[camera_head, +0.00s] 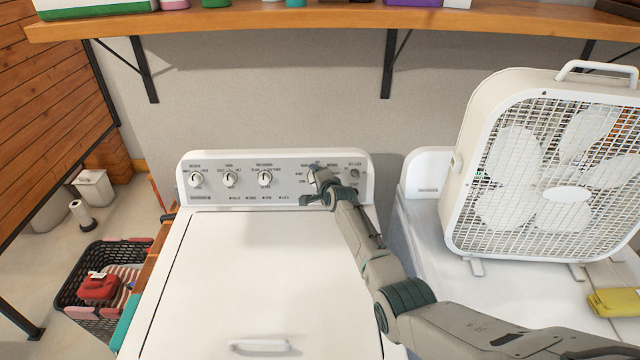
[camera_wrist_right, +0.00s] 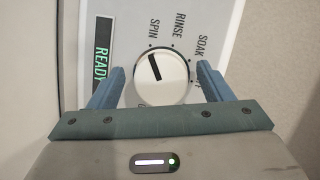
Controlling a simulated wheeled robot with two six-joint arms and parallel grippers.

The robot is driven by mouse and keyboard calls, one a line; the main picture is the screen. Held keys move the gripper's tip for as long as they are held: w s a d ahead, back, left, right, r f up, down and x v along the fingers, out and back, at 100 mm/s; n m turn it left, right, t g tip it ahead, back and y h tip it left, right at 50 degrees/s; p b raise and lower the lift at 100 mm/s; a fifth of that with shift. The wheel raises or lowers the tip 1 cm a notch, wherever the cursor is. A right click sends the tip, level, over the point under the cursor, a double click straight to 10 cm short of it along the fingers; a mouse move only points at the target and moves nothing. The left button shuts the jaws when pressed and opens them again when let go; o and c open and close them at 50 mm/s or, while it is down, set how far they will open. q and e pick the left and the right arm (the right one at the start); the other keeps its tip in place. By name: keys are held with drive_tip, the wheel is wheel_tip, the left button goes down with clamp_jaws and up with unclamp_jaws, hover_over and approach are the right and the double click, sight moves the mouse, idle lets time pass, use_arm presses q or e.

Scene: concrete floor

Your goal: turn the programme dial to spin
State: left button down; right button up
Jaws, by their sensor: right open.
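The white programme dial (camera_wrist_right: 168,88) is on the washer's control panel (camera_head: 215,165). In the right wrist view its black pointer mark leans up and slightly left, towards the word SPIN. RINSE and SOAK are printed further right around it. My right gripper (camera_wrist_right: 160,78) is open, with one blue finger on each side of the dial; I cannot tell whether either finger touches it. In the head view my right gripper (camera_head: 318,188) is at the right part of the panel and hides most of this dial. My left gripper is out of view.
A READY display (camera_wrist_right: 102,62) is lit green beside the dial. Several smaller knobs (camera_head: 230,179) are further left on the panel. A box fan (camera_head: 480,170) stands on the machine at right. A wooden shelf (camera_head: 270,18) runs above. The washer lid (camera_head: 250,265) is clear at left.

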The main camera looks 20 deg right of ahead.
drive_tip(key=shift+s, duration=0.15)
drive_tip(key=b+v, duration=0.2)
drive_tip(key=v, duration=0.8)
drive_tip(key=shift+s+b, duration=0.2)
drive_tip(key=shift+b, duration=0.15)
